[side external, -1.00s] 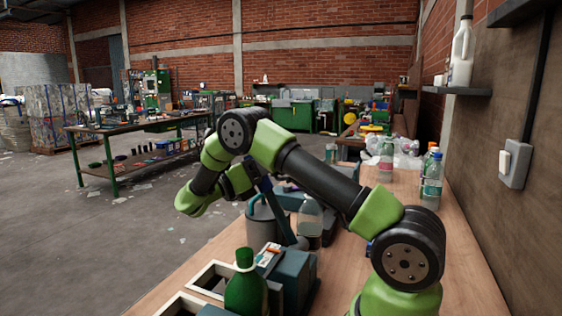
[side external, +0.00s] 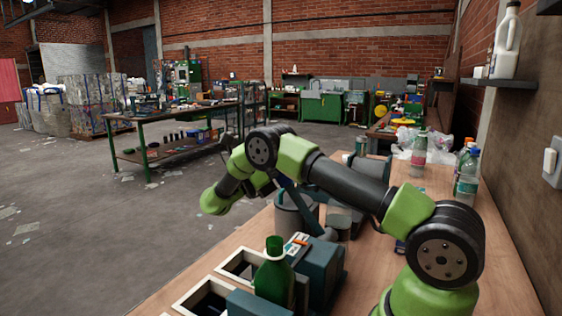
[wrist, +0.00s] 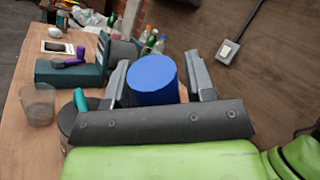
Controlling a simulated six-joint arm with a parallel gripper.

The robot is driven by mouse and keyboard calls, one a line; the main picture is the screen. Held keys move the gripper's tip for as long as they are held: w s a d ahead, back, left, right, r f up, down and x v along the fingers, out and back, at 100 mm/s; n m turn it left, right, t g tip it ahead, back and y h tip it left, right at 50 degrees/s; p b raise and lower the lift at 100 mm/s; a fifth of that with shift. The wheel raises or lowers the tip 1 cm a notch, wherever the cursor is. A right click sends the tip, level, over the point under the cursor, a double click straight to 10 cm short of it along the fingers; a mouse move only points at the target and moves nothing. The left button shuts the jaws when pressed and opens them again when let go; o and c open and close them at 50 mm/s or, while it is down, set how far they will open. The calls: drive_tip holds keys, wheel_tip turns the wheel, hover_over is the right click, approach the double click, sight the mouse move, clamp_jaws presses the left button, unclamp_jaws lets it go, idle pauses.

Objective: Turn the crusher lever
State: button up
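A blue cylinder (wrist: 153,82), which looks like the end of the crusher lever, sits between the two fingers of my gripper (wrist: 160,74) in the wrist view. The fingers stand apart on either side of it. A narrow gap seems to show on the right, and I cannot tell whether they grip it. In the side view the dark blue lever bar (side external: 297,203) slants beside a grey cylinder (side external: 293,219). A clear container (side external: 337,226) stands next to them. My fingertips are hidden behind my arm there.
A green bottle (side external: 273,281) stands by the open bins (side external: 200,294) at the front. A teal block (wrist: 68,73) lies on the bench left of my gripper in the wrist view. Several bottles (side external: 467,176) stand at the back by the wall, which has a switch (wrist: 227,51).

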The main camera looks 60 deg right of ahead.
drive_tip(key=shift+o, duration=0.4)
drive_tip(key=shift+w+a, duration=0.1)
drive_tip(key=shift+a, duration=0.15)
drive_tip(key=w+a+n+t+y, duration=0.2)
drive_tip(key=w+a+n+t, duration=0.15)
drive_tip(key=a+t, duration=0.45)
drive_tip(key=d, duration=0.2)
drive_tip(key=s+d+g, duration=0.1)
drive_tip(key=d, duration=0.2)
drive_tip(key=s+d+g, duration=0.1)
drive_tip(key=d, duration=0.1)
drive_tip(key=shift+s+d, duration=0.15)
drive_tip(key=shift+s, duration=0.1)
